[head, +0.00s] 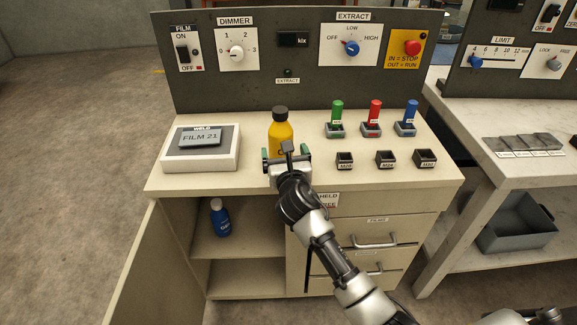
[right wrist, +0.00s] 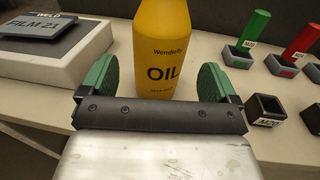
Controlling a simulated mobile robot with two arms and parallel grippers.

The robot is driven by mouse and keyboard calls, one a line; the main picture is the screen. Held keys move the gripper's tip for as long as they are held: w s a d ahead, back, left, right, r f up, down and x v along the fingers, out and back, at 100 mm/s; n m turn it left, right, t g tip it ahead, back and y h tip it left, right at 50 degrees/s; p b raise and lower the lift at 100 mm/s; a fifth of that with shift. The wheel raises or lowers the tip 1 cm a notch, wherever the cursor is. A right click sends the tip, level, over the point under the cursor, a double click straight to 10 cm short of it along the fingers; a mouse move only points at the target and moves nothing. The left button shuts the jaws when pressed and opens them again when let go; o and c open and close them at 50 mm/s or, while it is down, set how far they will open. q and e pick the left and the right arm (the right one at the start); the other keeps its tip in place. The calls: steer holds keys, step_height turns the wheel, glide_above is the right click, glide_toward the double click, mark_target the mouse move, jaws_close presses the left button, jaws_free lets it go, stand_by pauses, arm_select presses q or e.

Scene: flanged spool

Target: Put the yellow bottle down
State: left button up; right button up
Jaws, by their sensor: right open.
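The yellow bottle (head: 280,131), with a black cap and an OIL label, stands upright on the bench top (head: 250,183) in the head view. My right gripper (head: 285,154) is open, with one finger on each side of the bottle's lower part. Gaps show between pads and bottle in the right wrist view. My left gripper is not in view.
A white block with a FILM 21 plate (head: 201,138) lies left of the bottle. Green, red and blue handled pieces (head: 375,113) stand in holders at right, behind small black empty sockets (head: 385,158). A control panel (head: 300,85) rises behind. A blue bottle (head: 220,217) stands on the shelf below.

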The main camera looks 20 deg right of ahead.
steer(key=s+a, duration=0.1)
steer(key=s, duration=0.5)
steer(key=shift+s, duration=0.35)
